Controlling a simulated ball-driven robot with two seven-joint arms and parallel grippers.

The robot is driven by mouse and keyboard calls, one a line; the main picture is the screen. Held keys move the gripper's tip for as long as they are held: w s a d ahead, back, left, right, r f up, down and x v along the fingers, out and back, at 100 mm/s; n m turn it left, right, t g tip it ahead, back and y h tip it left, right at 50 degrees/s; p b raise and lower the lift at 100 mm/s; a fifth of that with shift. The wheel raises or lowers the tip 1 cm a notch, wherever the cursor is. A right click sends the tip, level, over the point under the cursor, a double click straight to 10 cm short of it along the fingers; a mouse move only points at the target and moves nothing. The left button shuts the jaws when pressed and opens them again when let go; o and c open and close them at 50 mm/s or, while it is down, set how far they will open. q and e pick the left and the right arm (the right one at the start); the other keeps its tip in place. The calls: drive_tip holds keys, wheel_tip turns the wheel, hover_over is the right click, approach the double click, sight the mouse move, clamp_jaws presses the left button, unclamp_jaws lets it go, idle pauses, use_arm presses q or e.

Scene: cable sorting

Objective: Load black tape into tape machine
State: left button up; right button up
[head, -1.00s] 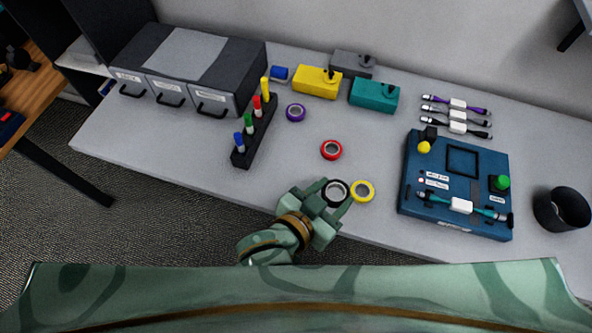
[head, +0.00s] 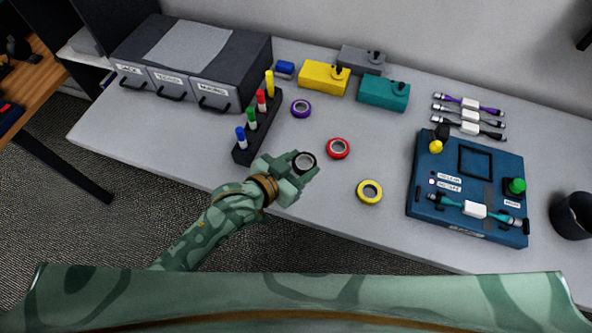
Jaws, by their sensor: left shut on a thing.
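The black tape (head: 313,158) is a small black ring with a pale inner core. My left gripper (head: 302,167) is shut on it, its green fingers on either side of the ring. The tape is over the table's front part, left of the red tape; its height above the table is hard to tell. Three small machines with black knobs stand along the back of the table: a dark grey one (head: 350,57), a yellow one (head: 318,76) and a teal one (head: 378,92). I cannot tell which is the tape machine. My right gripper is not in view.
A red tape (head: 329,154), yellow tape (head: 361,194) and purple tape (head: 294,113) lie loose. A black marker rack (head: 240,156) stands left of my gripper, before grey drawers (head: 217,73). A blue test box (head: 445,220), cables (head: 468,126) and a black cup (head: 575,216) are right.

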sight(296, 175)
use_arm(q)
drive_tip(key=shift+w+a+f, duration=0.25)
drive_tip(key=shift+w+f, duration=0.2)
drive_tip(key=shift+f, duration=0.25)
drive_tip(key=shift+w+a+f+b, duration=0.1)
drive_tip(key=shift+f+b, duration=0.2)
drive_tip(key=shift+f, duration=0.35)
drive_tip(key=shift+w+a+f+b, duration=0.1)
drive_tip(key=shift+f+b, duration=0.15)
drive_tip(key=shift+f, duration=0.6)
drive_tip(key=shift+f, duration=0.15)
drive_tip(key=o, duration=1)
drive_tip(key=shift+c, duration=0.2)
drive_tip(key=shift+f, duration=0.1)
